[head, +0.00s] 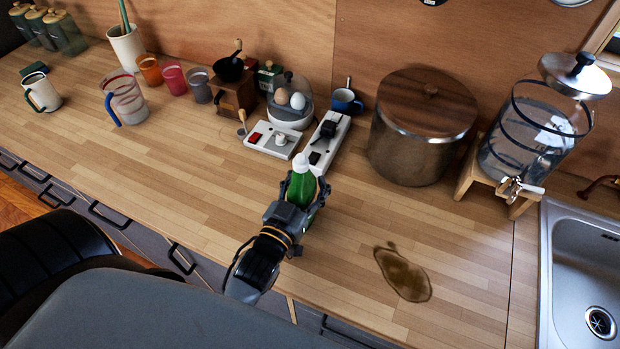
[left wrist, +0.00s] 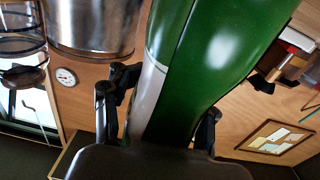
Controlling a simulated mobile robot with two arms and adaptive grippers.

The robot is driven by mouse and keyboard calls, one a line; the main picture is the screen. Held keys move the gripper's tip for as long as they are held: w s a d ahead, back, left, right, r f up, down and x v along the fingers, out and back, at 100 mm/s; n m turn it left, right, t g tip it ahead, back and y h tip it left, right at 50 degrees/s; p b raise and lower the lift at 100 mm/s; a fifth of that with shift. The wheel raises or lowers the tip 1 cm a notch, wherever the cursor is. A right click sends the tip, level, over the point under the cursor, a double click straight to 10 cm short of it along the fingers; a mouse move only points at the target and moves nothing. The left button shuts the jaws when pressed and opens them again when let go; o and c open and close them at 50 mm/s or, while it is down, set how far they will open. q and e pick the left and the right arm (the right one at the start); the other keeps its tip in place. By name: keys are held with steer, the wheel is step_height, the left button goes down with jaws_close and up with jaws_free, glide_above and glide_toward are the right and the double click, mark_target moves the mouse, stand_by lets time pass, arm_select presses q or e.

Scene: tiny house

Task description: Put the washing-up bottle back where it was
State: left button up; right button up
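The green washing-up bottle (head: 301,186) with a white cap is in my left gripper (head: 294,212), near the front of the wooden counter in the head view. In the left wrist view the bottle (left wrist: 205,60) fills the middle, with a finger of the left gripper (left wrist: 160,120) on each side of it. The fingers are closed around the bottle. Its lower part is hidden by the gripper in the head view, so I cannot tell whether it touches the counter. My right gripper is not in view.
A brown puddle (head: 403,273) lies on the counter right of the bottle. Behind are power strips (head: 326,141), an egg cooker (head: 290,108), a blue mug (head: 346,101) and a large wood-lidded pot (head: 418,135). A water dispenser (head: 530,130) and the sink (head: 585,262) are at the right.

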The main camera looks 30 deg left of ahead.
arm_select(q)
steer(key=shift+o, duration=0.6)
steer(key=shift+r, duration=0.3)
steer(key=s+b, duration=0.3)
steer(key=s, duration=0.9)
steer(key=shift+d, duration=0.15)
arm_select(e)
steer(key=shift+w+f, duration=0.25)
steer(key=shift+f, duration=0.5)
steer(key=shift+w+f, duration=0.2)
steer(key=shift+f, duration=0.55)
arm_select(q)
steer(key=shift+f, duration=0.1)
